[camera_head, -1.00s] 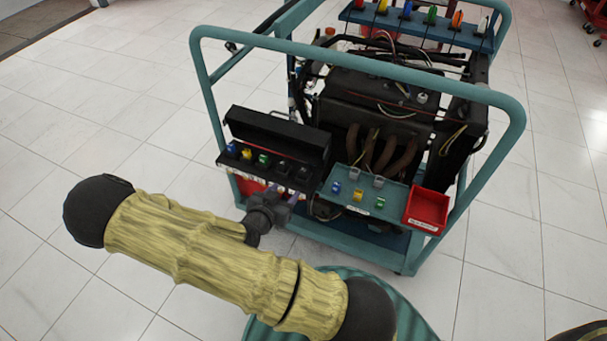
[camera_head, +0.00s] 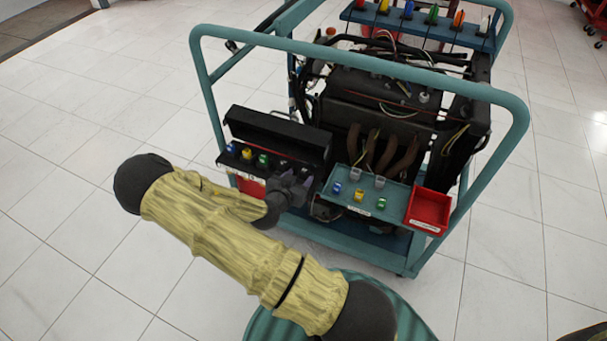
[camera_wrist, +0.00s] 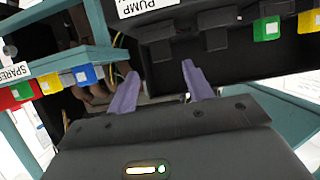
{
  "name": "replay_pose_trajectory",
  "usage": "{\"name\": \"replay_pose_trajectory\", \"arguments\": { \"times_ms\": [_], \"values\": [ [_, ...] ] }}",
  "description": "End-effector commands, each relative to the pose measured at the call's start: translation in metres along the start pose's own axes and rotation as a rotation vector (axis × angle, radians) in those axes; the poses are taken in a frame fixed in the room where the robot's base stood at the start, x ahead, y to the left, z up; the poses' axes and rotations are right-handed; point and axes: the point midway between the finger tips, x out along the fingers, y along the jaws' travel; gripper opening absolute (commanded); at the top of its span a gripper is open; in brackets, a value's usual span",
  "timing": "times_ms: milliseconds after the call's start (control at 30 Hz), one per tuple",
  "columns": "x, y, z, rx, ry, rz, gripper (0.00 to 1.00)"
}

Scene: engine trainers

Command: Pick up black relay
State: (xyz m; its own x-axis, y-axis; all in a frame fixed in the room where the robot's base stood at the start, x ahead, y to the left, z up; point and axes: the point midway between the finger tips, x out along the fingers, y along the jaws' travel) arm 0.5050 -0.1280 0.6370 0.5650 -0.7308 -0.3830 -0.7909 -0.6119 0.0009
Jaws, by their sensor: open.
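My gripper (camera_head: 298,182) is in front of the right end of the black relay box (camera_head: 250,119). In the wrist view its two purple fingers (camera_wrist: 160,72) are spread with nothing between them. Two dark blocks that look like black relays, one (camera_wrist: 217,38) and another (camera_wrist: 160,50), sit in the box's row just beyond the fingertips. I see no contact. A green relay (camera_wrist: 268,29) and a yellow relay (camera_wrist: 309,21) sit further right there. In the head view my gripper largely hides the black relays.
A teal tray (camera_head: 393,198) with blue, yellow, green and grey pieces stands right of the gripper, beside a red bin (camera_head: 428,210). The trolley's teal frame (camera_head: 203,90) surrounds the engine (camera_head: 390,100). Floor in front is clear.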

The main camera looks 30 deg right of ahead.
Motion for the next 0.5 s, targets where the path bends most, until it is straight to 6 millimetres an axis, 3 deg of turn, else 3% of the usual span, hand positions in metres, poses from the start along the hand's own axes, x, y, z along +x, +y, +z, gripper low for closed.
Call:
{"name": "replay_pose_trajectory", "arguments": {
  "times_ms": [300, 500],
  "values": [
    [0.042, -0.006, 0.004, 0.0, 0.001, -0.004, 0.51],
    [0.046, -0.006, 0.004, -0.002, 0.0, -0.007, 0.51]
  ]
}}
